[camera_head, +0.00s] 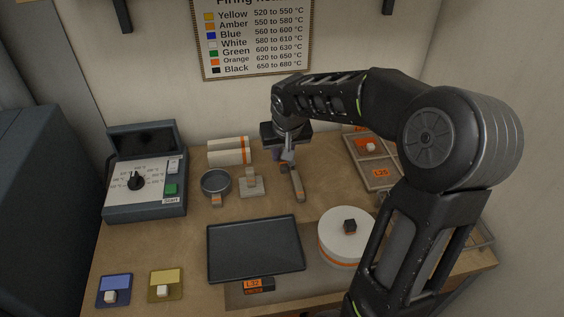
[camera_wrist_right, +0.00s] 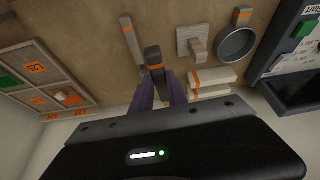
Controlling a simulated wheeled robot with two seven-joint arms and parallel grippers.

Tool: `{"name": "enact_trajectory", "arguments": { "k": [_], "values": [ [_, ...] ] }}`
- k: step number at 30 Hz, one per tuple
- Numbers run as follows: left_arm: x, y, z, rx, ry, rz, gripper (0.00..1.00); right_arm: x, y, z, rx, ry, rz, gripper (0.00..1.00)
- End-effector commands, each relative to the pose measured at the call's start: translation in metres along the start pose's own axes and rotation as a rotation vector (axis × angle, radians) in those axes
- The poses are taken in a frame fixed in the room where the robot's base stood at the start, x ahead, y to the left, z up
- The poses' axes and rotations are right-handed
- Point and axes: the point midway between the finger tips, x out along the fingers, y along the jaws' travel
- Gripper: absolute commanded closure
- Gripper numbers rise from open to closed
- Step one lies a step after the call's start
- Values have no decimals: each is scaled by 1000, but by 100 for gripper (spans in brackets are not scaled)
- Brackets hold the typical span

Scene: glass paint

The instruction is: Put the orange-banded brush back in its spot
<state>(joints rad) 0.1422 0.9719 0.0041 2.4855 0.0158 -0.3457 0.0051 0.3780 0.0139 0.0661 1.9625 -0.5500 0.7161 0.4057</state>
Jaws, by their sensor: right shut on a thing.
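My right gripper (camera_head: 287,150) is over the back middle of the table, pointing down. In the right wrist view its two fingers (camera_wrist_right: 162,92) are shut on the brush (camera_wrist_right: 153,60), which has a dark end and an orange band. In the head view the held brush is small and partly hidden by the gripper. A slim light stick-like tool with an orange mark (camera_head: 298,187) lies right beside it on the table; it also shows in the right wrist view (camera_wrist_right: 130,38). My left gripper is not in view.
A round dish (camera_head: 216,183), a small block stand (camera_head: 251,187) and white rolls (camera_head: 229,144) are left of the gripper. A compartment tray (camera_head: 383,179) is at right. A black tray (camera_head: 255,249), a white turntable (camera_head: 343,248) and a control box (camera_head: 145,205) stand around.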

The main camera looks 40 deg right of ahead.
Motion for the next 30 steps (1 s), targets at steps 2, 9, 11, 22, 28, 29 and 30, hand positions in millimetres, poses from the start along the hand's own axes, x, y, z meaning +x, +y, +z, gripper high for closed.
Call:
{"name": "enact_trajectory", "arguments": {
  "k": [2, 9, 11, 22, 28, 29, 30],
  "values": [
    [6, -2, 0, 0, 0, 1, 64, 12, 0, 6, 0, -2, 1, 100],
    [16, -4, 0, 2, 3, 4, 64, 41, 0, 17, -1, -2, 0, 100],
    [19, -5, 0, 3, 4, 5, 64, 49, 0, 21, -1, -3, 1, 100],
    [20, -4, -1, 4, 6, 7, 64, 55, 0, 22, -1, 1, 0, 100],
    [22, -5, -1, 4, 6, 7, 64, 57, 0, 24, -1, 0, 0, 100],
    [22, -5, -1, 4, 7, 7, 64, 59, 0, 24, -1, 0, 0, 100],
    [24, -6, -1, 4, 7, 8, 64, 61, 0, 25, -1, 0, 0, 100]
  ]
}}
